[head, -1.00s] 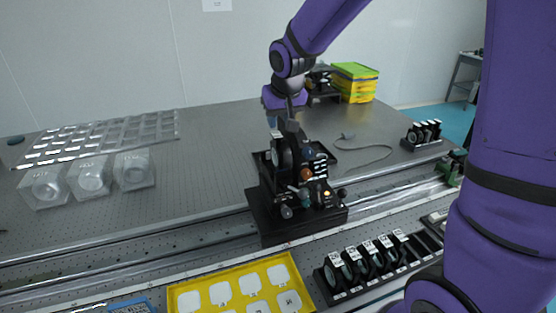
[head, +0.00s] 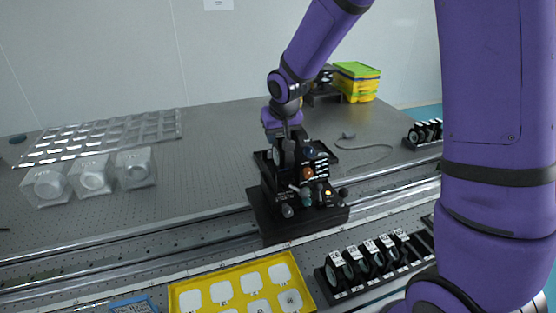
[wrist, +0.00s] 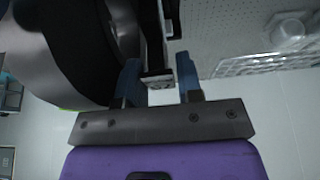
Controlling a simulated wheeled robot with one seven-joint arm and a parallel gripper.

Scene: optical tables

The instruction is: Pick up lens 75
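My gripper (head: 287,143) points down at the top of the black optical device (head: 278,222) in the middle of the table. In the wrist view its two blue fingers (wrist: 159,66) stand apart, on either side of a thin dark upright plate with a pale top edge (wrist: 158,80). This looks like the labelled top of a lens mount; I cannot tell whether the fingers touch it. Several black lens mounts with white labels (head: 370,248) stand in a rack at the lower right. The labels are too small to read, so I cannot tell which lens is 75.
A large black round part (wrist: 75,45) is close beside the fingers in the wrist view. A yellow tray (head: 178,300) lies at the front. Clear boxes (head: 92,180) stand at left. Another lens rack (head: 424,134) is at the right. The table's back middle is mostly free.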

